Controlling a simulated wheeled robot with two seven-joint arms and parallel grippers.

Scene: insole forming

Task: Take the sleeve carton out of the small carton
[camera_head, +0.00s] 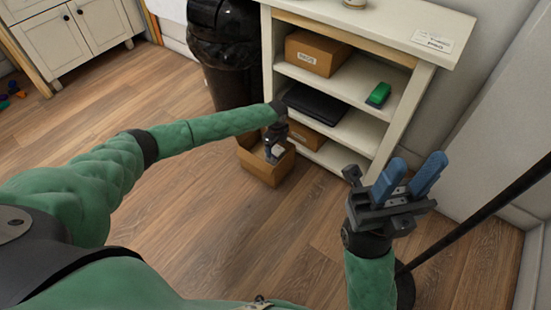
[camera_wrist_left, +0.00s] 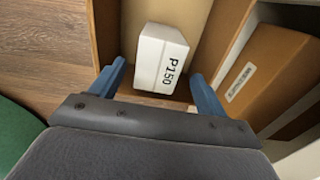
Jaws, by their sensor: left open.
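The small carton (camera_head: 266,174) is an open brown box on the floor in front of the shelf. In the left wrist view its brown walls (camera_wrist_left: 107,28) stand around a white sleeve carton (camera_wrist_left: 160,58) marked "P150". My left gripper (camera_head: 275,152) reaches down into the small carton. In the left wrist view its blue fingers are open, one on each side of the sleeve carton's near end. I cannot tell whether they touch it. My right gripper (camera_head: 416,166) is raised at the right, its blue fingers apart and empty.
A white shelf unit (camera_head: 390,130) stands just behind the small carton. It holds brown boxes (camera_head: 317,53), a dark flat item (camera_head: 316,104) and a green item (camera_head: 379,94). A black bin (camera_head: 226,60) stands close at the left. The wooden floor in front is clear.

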